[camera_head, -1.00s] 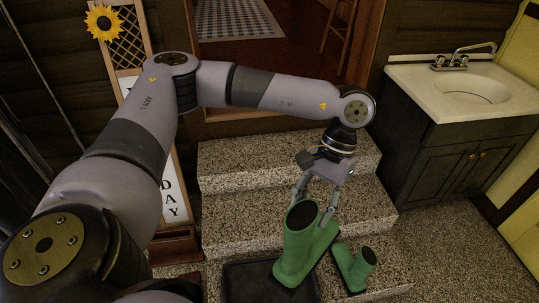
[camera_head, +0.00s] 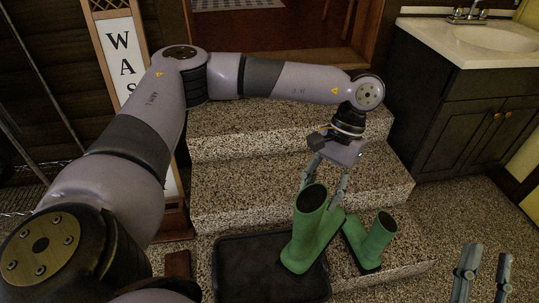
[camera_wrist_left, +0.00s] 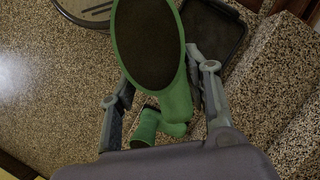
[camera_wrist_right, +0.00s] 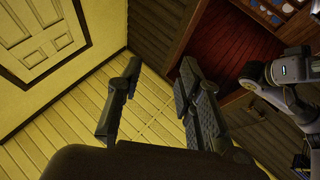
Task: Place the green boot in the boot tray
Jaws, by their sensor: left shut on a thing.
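My left gripper (camera_head: 325,185) is shut on a tall green boot (camera_head: 308,232), one finger on each side of its upper part. The boot is roughly upright, and its foot overlaps the right part of the black boot tray (camera_head: 240,268) in the head view. I cannot tell whether its sole touches the tray. In the left wrist view the held boot (camera_wrist_left: 178,100) shows its dark opening, with the tray (camera_wrist_left: 222,40) behind. My right gripper (camera_head: 483,272) is open and empty, also in the right wrist view (camera_wrist_right: 157,80).
Speckled stone steps (camera_head: 250,170) rise behind the tray. A dark sink cabinet (camera_head: 455,115) stands at the right. A tall wooden sign (camera_head: 125,55) stands at the left. The speckled floor between the second boot and the cabinet looks clear.

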